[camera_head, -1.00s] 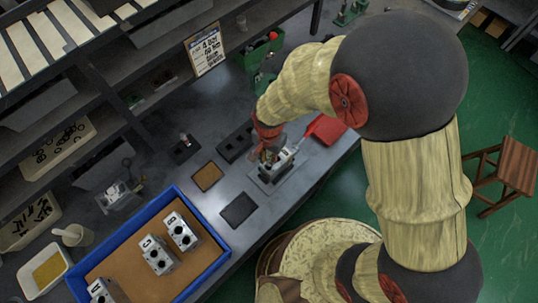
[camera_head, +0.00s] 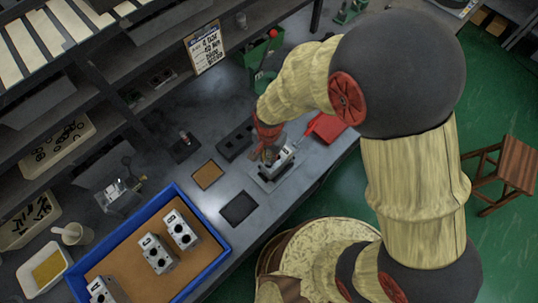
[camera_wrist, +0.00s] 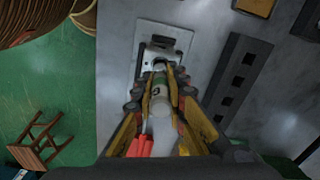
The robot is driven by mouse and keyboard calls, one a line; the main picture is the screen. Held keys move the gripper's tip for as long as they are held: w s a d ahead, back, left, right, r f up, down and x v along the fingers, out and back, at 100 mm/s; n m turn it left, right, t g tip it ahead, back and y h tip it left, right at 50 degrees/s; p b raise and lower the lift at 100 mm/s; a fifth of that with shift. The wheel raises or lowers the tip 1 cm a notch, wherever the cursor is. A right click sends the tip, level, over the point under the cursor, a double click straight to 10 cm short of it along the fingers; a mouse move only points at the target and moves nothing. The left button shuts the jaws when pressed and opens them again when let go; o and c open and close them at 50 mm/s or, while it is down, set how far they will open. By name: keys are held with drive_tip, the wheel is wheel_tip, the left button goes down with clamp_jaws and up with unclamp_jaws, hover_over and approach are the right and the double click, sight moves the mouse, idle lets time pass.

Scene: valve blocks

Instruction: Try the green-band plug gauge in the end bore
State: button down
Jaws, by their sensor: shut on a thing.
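The valve block (camera_head: 284,160) is a light metal block on a grey plate (camera_head: 266,184) near the bench's front edge. In the wrist view its top face (camera_wrist: 176,39) shows ahead of my fingertips. My gripper (camera_head: 270,154) is over the block, its fingers (camera_wrist: 160,77) shut on the plug gauge (camera_wrist: 160,88).
A dark slotted rack (camera_head: 236,142) stands left of the block; it also shows in the wrist view (camera_wrist: 240,76). A brown pad (camera_head: 208,175) and a dark pad (camera_head: 239,208) lie nearby. A blue tray (camera_head: 121,232) holds more blocks. A red tray (camera_head: 328,127) is to the right.

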sight(269, 152)
drive_tip(key=shift+f+b, duration=1.2)
drive_tip(key=shift+f, duration=0.7)
idle(0.7)
drive_tip(key=shift+r, duration=0.2)
idle(1.0)
drive_tip(key=shift+r+p, duration=0.45)
drive_tip(key=shift+p, duration=0.05)
drive_tip(key=shift+r, duration=0.1)
wheel_tip(269, 152, up, 6)
drive_tip(key=p, duration=0.4)
